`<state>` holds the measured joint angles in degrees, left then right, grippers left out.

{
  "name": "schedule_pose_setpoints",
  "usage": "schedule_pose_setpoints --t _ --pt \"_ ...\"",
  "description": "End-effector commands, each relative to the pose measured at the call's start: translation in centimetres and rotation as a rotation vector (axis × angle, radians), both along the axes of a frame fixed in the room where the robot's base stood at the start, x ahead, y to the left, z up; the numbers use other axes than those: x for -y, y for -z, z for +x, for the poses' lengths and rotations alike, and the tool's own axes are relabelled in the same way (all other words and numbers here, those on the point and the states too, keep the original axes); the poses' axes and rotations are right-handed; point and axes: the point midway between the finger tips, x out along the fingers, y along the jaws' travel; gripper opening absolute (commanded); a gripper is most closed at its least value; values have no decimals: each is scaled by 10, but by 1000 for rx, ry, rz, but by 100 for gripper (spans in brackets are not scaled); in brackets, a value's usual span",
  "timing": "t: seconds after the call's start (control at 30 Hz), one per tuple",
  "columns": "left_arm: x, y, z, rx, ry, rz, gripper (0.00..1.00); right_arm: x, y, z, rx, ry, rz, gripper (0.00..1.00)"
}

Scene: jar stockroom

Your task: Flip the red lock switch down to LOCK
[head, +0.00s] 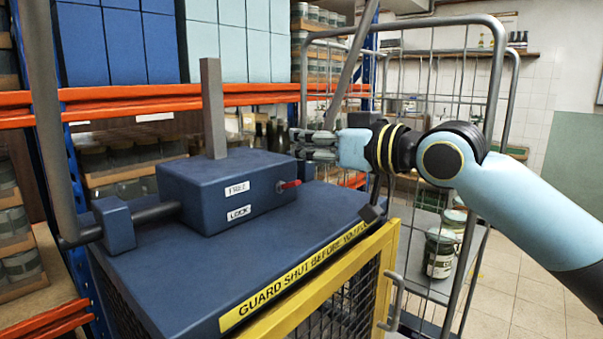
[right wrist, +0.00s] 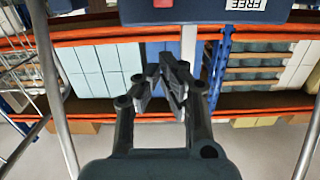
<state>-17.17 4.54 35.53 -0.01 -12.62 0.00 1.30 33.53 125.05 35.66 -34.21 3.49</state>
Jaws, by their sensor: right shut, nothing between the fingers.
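The red lock switch (head: 288,185) is a small lever on the front face of a blue box (head: 225,200), near its right end. It sticks out from the face; its exact tilt is too small to tell. A FREE label (head: 237,188) sits above a LOCK label (head: 238,212) to its left. My right gripper (head: 298,143) is shut and empty, above and apart from the switch, pointing left. In the right wrist view, the red switch (right wrist: 163,4) shows at the top edge, beyond the shut fingers (right wrist: 168,78). My left gripper is out of view.
The box stands on a blue guard top (head: 160,265) with a yellow warning strip (head: 295,277). A grey upright bar (head: 213,108) rises behind the box. A wire trolley (head: 497,75) with jars stands at right. Orange shelving (head: 150,97) fills the back.

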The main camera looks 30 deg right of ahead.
Motion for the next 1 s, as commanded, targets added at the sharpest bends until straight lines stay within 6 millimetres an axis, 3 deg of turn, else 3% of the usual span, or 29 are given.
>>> schedule_pose_setpoints --t 0.13,0.4,1.0 --pt "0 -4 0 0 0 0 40 -10 -1 26 1 1 8 0" --pt "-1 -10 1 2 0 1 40 -4 34 12 -3 0 -2 0" --pt "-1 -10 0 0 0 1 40 -3 39 9 0 1 -3 0"
